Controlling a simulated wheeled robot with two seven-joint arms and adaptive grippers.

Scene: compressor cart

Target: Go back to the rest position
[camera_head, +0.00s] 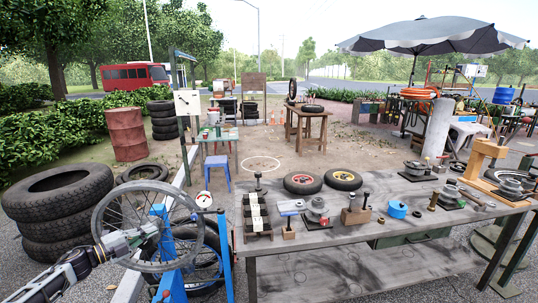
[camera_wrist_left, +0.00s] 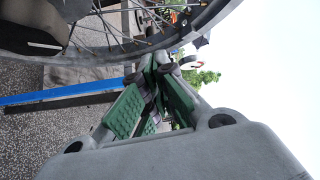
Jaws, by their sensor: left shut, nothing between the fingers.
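My left gripper (camera_head: 152,229) reaches in from the left in the head view, in front of or beside a spoked wheel (camera_head: 102,203). In the left wrist view my left gripper (camera_wrist_left: 162,68) shows green-padded fingers brought together with nothing between them. The rim of the wheel (camera_wrist_left: 190,35) passes close to the fingertips there; whether they touch I cannot tell. The wheel stands upright by a blue stand (camera_head: 168,265). My right gripper is in neither view.
A grey workbench (camera_head: 340,240) with parts and tools fills the right. Stacked tyres (camera_head: 60,215) stand at the left, and a rusty barrel (camera_head: 126,134) behind them. A blue stool (camera_head: 217,170) stands beyond the wheel. Sandy ground behind the bench is partly open.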

